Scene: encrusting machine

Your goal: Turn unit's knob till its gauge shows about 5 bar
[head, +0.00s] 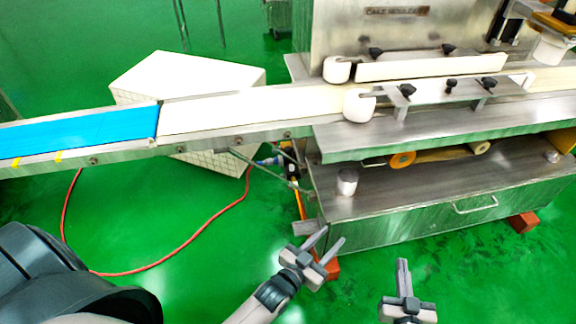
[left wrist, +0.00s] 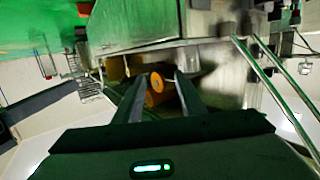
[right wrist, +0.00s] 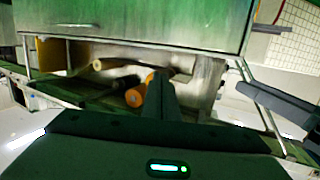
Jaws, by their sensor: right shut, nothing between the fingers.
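A small dark unit (head: 292,170) with a blue fitting (head: 268,161) sits under the conveyor, beside the machine's left end. A red hose runs to it. Its knob and gauge are too small to make out, so no reading shows. My left gripper (head: 334,235) is open and empty in front of the machine's lower left corner, below and right of the unit and apart from it. Its two spread fingers show in the left wrist view (left wrist: 157,77). My right gripper (head: 402,262) is shut and empty, further right, in front of the lower cabinet; it also shows in the right wrist view (right wrist: 163,75).
The blue conveyor belt (head: 80,131) extends left over a white box (head: 190,72). The red hose (head: 165,262) loops across open green floor.

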